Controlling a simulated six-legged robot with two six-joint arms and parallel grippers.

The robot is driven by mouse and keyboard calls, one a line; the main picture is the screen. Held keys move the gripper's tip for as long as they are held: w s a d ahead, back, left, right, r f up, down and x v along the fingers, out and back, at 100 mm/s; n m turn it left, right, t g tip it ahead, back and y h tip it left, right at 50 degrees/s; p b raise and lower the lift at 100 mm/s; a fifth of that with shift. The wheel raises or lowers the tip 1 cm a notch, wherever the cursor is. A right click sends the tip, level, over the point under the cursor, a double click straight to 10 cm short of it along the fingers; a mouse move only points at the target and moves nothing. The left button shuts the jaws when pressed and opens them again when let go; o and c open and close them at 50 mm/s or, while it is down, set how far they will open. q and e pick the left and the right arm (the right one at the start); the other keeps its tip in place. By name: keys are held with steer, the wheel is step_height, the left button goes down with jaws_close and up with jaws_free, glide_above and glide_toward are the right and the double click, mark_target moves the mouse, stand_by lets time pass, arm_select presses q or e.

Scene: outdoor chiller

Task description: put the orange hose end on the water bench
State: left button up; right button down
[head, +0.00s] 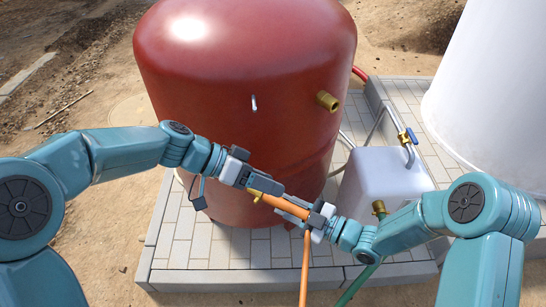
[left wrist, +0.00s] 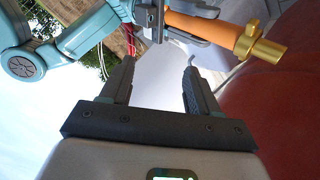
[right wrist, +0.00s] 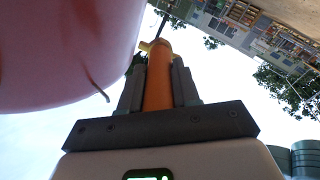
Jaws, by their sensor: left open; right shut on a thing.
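The orange hose end (head: 292,207) is a thick orange grip with a brass tip, in front of the red tank. My right gripper (head: 308,212) is shut on it. In the right wrist view the hose end (right wrist: 158,85) lies lengthwise between the fingers, brass tip outward. My left gripper (head: 262,184) is open beside the brass tip; the two overlap in the head view. In the left wrist view its fingers (left wrist: 160,75) are apart and empty, with the brass tip (left wrist: 260,45) outside them. I cannot tell for sure which thing is the water bench; a pale box (head: 385,180) stands under a blue-handled tap.
A large red tank (head: 245,70) stands close behind both grippers, with a brass port (head: 327,101). A green hose (head: 357,285) with a brass end (head: 379,208) is by the pale box. A white tank (head: 495,90) is at right. Paving (head: 205,250) surrounds the red tank.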

arm_select(q)
steer(key=d+m+g+y, duration=0.1)
steer(key=d+m, duration=0.1)
steer(key=m, duration=0.1)
arm_select(e)
steer(key=shift+w, duration=0.15)
arm_select(q)
steer(key=m+y, duration=1.1)
steer(key=m, duration=0.1)
glide_toward(278, 202)
step_height(278, 202, up, 2)
steer(key=w+a, duration=0.2)
steer(key=shift+n, duration=0.3)
step_height(278, 202, down, 12)
steer(key=shift+r, duration=0.2)
